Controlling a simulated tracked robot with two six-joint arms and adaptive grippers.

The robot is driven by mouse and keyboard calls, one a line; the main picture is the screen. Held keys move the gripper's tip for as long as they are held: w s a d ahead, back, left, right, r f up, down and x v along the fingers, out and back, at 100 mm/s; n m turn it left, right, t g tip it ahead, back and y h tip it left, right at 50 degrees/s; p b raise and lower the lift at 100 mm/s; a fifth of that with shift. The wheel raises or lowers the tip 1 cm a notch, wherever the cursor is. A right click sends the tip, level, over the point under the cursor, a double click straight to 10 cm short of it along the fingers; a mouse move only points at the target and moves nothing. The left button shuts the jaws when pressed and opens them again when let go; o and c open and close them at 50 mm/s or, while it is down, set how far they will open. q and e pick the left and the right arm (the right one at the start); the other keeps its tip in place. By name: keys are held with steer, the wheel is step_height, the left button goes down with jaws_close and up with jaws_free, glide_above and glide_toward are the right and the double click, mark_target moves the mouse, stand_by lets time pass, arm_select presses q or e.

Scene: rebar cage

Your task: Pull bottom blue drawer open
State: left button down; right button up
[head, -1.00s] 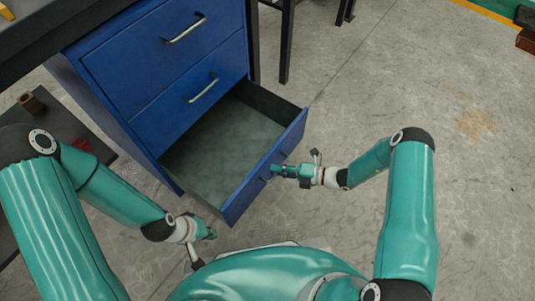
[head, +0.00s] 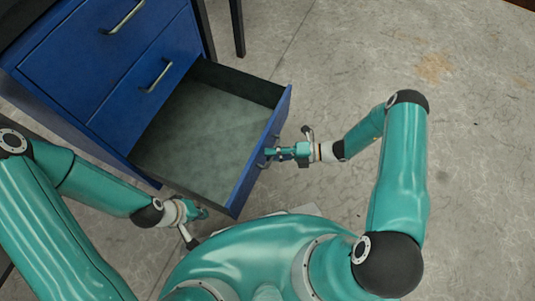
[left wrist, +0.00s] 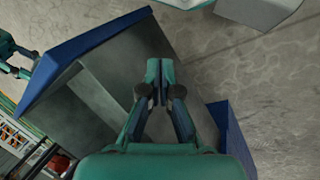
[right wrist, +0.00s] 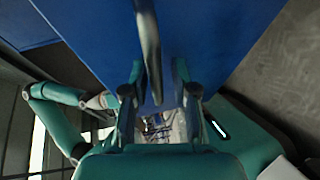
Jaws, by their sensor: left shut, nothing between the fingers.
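The bottom blue drawer (head: 262,150) of the blue cabinet is pulled well out in the head view, its grey inside empty. My right gripper (head: 272,152) is at the outer face of the drawer front, at its handle. In the right wrist view the metal handle (right wrist: 148,45) runs between the fingers of my right gripper (right wrist: 157,75), which stand apart with a gap beside the bar. My left gripper (head: 204,213) is shut and empty, low beside the drawer's near side. The left wrist view shows its closed fingertips (left wrist: 160,75) in front of the drawer's grey wall (left wrist: 120,70).
Two shut drawers, the upper (head: 75,50) and the middle (head: 140,100), sit above the open one. Dark table legs (head: 237,25) stand behind the cabinet. The concrete floor (head: 330,60) to the right is clear.

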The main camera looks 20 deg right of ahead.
steer(key=shift+w+d+r, duration=0.1)
steer(key=v, duration=1.2)
stand_by(0.4)
